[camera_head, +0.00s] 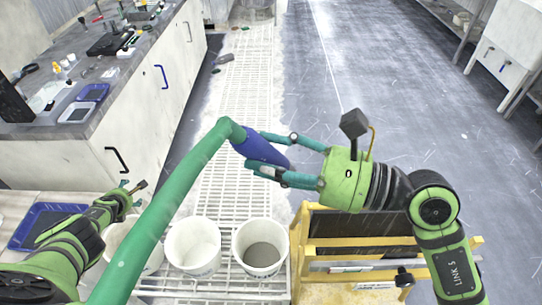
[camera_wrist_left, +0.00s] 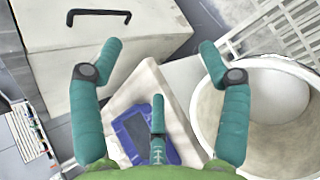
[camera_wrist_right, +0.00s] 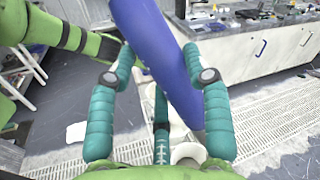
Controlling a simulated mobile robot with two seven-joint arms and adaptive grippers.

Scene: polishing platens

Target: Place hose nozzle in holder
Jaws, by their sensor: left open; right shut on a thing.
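A blue hose nozzle (camera_head: 262,148) sits on the end of a green hose (camera_head: 165,205) that rises from the lower left. My right gripper (camera_head: 257,151) is shut on the nozzle and holds it in the air above the floor grating. In the right wrist view the nozzle (camera_wrist_right: 158,50) runs steeply between the fingers. My left gripper (camera_wrist_left: 160,47) is open and empty, above a blue tray beside a white bucket. In the head view it is partly hidden at the left. I cannot tell which thing is the holder.
White buckets (camera_head: 193,247) stand on a white rack below the nozzle. A yellow wooden frame (camera_head: 300,245) stands under my right arm. A cluttered counter (camera_head: 140,110) runs along the left; a blue tray (camera_head: 35,225) lies below it. White sinks (camera_head: 505,45) are far right. The middle floor is clear.

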